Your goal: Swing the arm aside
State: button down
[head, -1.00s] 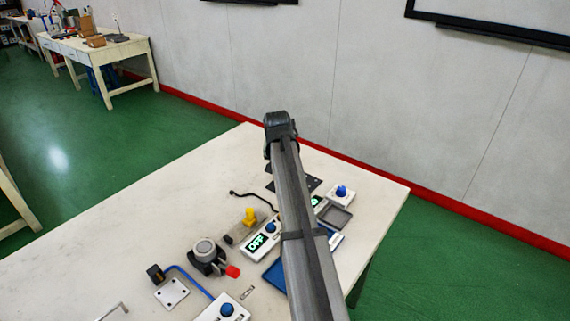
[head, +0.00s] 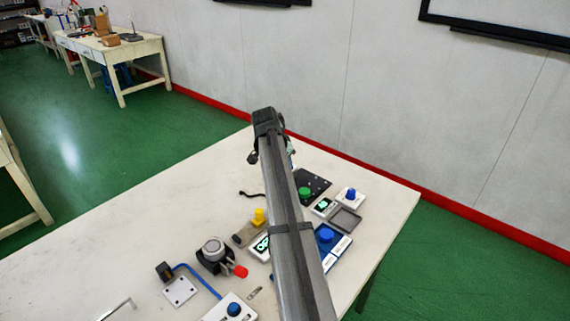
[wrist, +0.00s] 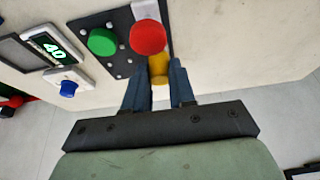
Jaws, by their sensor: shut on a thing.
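My arm (head: 285,215) reaches over the table (head: 150,225), and its end is above the far part of the table. In the wrist view my gripper (wrist: 158,82) is shut on a small yellow piece (wrist: 158,68), seen between the two blue-grey fingers. A red round knob (wrist: 148,37) shows just beyond the yellow piece; I cannot tell whether the two are joined. In the head view the fingers and the held piece are mostly hidden behind my arm.
A black plate with a green button (head: 305,193), a blue knob (head: 351,194), a grey tray (head: 345,219) and a blue panel (head: 337,252) lie right of my arm. A grey round device (head: 212,248) and a yellow knob (head: 258,217) lie left. The table's far left is clear.

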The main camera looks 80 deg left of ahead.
dwell(0.3)
jog(key=c, duration=0.9)
grip_release()
jog(key=shift+c, duration=0.2)
jog(key=v, duration=1.4)
jog(key=shift+w+a, duration=0.1)
